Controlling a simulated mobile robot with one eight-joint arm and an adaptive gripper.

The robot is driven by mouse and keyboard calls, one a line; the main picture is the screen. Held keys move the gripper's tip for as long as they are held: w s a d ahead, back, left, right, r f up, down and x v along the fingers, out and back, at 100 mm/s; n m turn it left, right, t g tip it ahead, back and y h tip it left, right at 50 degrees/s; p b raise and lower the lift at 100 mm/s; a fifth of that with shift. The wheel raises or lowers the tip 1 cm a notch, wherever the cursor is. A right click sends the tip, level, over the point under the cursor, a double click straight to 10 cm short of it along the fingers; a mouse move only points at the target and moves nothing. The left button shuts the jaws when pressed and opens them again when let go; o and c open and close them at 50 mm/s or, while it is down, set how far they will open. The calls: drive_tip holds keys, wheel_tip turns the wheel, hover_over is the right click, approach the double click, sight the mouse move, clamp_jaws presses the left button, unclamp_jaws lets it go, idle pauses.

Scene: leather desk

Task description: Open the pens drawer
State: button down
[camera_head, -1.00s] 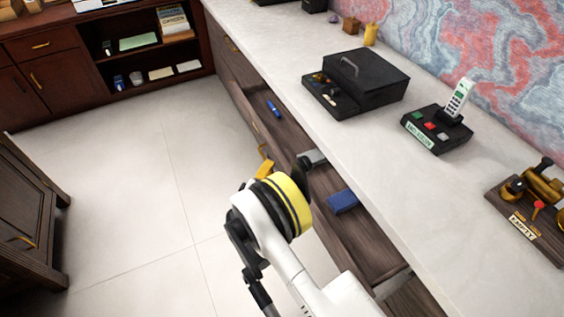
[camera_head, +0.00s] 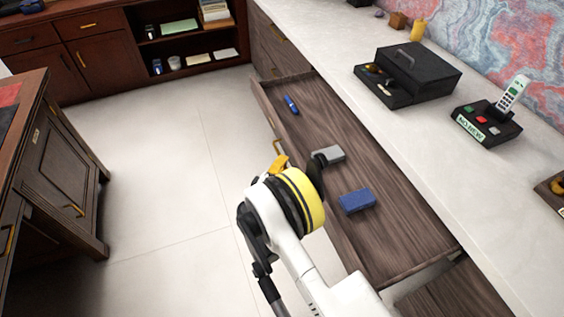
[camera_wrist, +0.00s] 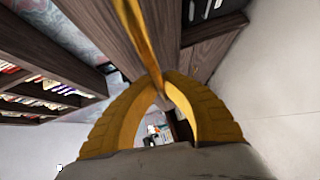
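The dark wood drawer (camera_head: 400,215) under the white counter stands well pulled out. Inside lie a blue pen-like item (camera_head: 291,105), a grey block (camera_head: 333,153) and a blue block (camera_head: 357,201). My gripper (camera_head: 279,161) is at the drawer's front, at its gold handle (camera_head: 276,145). In the wrist view the yellow fingers (camera_wrist: 163,78) come together at the gold handle bar (camera_wrist: 139,35) and appear shut on it. My wrist hides part of the drawer front in the head view.
On the counter (camera_head: 345,45) stand a black box (camera_head: 425,75) with a tray and a black phone base (camera_head: 488,128) with a handset. A dark wood cabinet (camera_head: 65,170) stands at left. The pale floor (camera_head: 165,170) between is clear.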

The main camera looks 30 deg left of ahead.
drive_tip(key=shift+a+r, duration=0.15)
drive_tip(key=c, duration=1.5)
unclamp_jaws()
